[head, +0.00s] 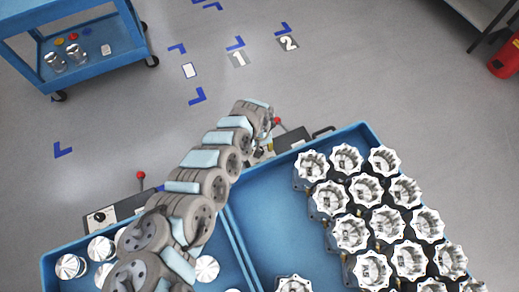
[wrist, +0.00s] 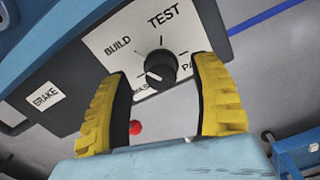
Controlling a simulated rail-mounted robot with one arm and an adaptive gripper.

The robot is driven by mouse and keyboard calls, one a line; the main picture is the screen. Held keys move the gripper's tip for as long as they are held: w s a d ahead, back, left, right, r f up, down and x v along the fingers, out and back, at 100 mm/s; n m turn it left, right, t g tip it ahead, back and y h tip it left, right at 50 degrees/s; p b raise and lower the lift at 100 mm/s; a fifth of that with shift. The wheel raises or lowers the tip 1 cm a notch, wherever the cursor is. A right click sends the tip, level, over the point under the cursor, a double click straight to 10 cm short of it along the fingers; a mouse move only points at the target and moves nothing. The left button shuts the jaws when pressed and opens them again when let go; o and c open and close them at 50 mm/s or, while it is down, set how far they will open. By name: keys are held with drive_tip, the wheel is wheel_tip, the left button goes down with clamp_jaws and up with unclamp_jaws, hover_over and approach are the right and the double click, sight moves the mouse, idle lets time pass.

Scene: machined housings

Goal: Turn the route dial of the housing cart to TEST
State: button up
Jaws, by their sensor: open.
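The route dial (wrist: 161,67) is a black round knob on a white plate in the wrist view. BUILD is at its upper left, TEST above it, a label starting PA at its right, and a partly hidden label below. The knob's white mark sits at its lower left, toward the lower label, away from TEST. My gripper (wrist: 163,75) is open, its yellow fingers on either side of the knob; I cannot tell whether they touch it. In the head view the housing cart (head: 262,190) is a blue tray with several metal housings; my arm hides its dial.
The panel has a BRAKE label (wrist: 46,94). A red ball (wrist: 135,127) shows between the fingers. A second blue cart (head: 50,262) with metal parts stands at left, with its own panel (head: 100,217). A blue shelf cart (head: 105,65) is farther back.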

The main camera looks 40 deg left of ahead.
drive_tip(key=shift+f, duration=0.55)
drive_tip(key=shift+a, duration=0.1)
clamp_jaws()
